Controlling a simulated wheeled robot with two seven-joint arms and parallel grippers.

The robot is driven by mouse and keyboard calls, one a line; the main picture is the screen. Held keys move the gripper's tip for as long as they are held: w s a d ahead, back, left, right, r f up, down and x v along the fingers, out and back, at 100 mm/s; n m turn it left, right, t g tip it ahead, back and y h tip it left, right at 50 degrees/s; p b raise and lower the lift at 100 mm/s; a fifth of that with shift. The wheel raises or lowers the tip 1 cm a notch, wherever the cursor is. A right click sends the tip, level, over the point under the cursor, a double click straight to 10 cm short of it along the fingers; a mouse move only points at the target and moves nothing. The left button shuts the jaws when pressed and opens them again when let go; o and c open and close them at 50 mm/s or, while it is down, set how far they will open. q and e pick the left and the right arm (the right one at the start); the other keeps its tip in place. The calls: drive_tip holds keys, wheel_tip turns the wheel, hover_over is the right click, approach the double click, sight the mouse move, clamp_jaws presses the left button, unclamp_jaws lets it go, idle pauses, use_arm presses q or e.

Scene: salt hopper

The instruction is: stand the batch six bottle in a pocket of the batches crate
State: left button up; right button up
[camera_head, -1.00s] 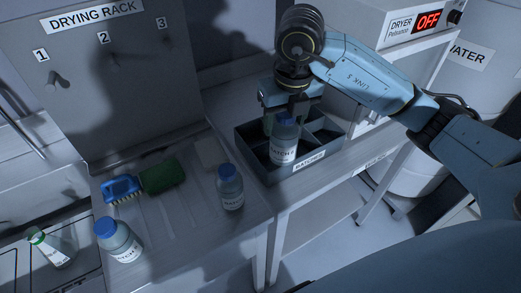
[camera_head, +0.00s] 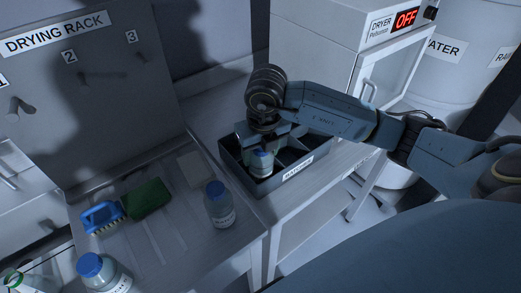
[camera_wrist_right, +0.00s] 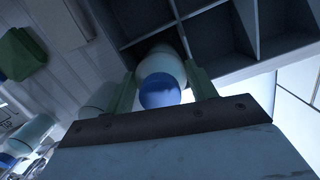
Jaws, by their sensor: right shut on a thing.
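My right gripper (camera_head: 262,152) is shut on a blue-capped bottle (camera_head: 262,164) at the batches crate (camera_head: 297,174). The crate is dark and divided into pockets. The bottle is upright, its lower part hidden behind the crate's front wall, so it is down in a front-left pocket. Its batch number cannot be read now. In the right wrist view the bottle's blue cap (camera_wrist_right: 160,91) sits between the green fingers, with the crate's dividers (camera_wrist_right: 182,32) beyond. I cannot tell whether its base touches the pocket floor. My left gripper is not in view.
Another blue-capped bottle (camera_head: 219,207) stands on the drainboard left of the crate, and one more (camera_head: 103,273) stands nearer. A blue brush (camera_head: 103,217) and green sponge (camera_head: 147,199) lie there. The dryer (camera_head: 318,50) stands behind the crate.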

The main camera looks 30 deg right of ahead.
drive_tip(key=shift+f, duration=0.2)
drive_tip(key=o, duration=1.5)
drive_tip(key=shift+r, duration=0.15)
drive_tip(key=r, duration=0.4)
drive_tip(key=s+r, duration=0.1)
drive_tip(key=r, duration=0.7)
drive_tip(key=shift+s+a, duration=0.1)
drive_tip(key=shift+s, duration=0.1)
